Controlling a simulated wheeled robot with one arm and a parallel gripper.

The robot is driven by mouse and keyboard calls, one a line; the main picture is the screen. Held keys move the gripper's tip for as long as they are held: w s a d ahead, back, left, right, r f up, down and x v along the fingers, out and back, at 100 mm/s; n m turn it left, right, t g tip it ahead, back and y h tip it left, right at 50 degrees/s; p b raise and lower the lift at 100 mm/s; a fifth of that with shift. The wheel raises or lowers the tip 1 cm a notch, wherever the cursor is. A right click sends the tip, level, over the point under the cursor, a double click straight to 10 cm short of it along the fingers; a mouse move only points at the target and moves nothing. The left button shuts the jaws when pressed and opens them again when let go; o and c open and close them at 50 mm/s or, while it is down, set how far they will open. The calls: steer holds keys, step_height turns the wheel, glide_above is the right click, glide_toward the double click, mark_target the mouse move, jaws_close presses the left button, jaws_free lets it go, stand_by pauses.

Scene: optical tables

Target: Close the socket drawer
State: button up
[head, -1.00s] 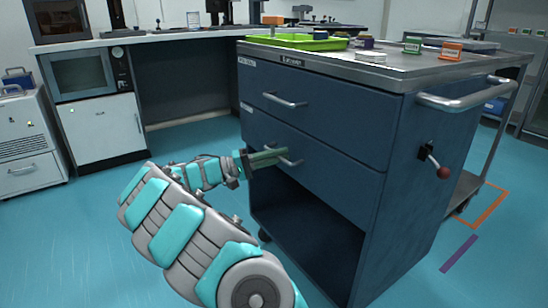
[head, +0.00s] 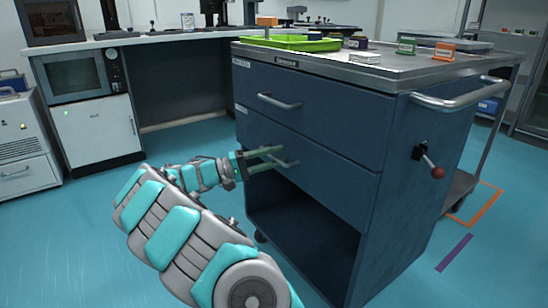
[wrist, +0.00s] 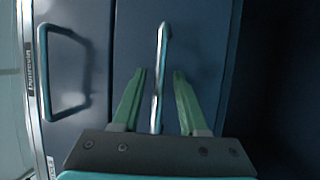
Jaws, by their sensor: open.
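The blue cabinet has an upper drawer (head: 330,119) and a lower drawer (head: 325,185), each with a metal bar handle. Both fronts look about flush with the cabinet; I cannot read which label names the socket drawer. My gripper (head: 272,157) is at the lower drawer's handle (head: 288,164). In the wrist view my gripper (wrist: 160,95) is open, with its green fingers on either side of the lower handle (wrist: 160,70) and gaps on both sides. The upper handle (wrist: 62,72) shows to the left there.
Below the drawers is an open dark shelf space (head: 300,230). A side push bar (head: 460,98) and a red-knobbed lever (head: 432,165) stick out at the cabinet's right. A green tray (head: 290,42) and small boxes stand on top. The blue floor to the left is clear.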

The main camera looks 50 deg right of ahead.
steer(key=v, duration=0.7)
steer(key=shift+w+a+p, duration=0.25)
steer(key=shift+a+p, duration=0.05)
steer(key=shift+p, duration=0.15)
steer(key=shift+f, duration=0.1)
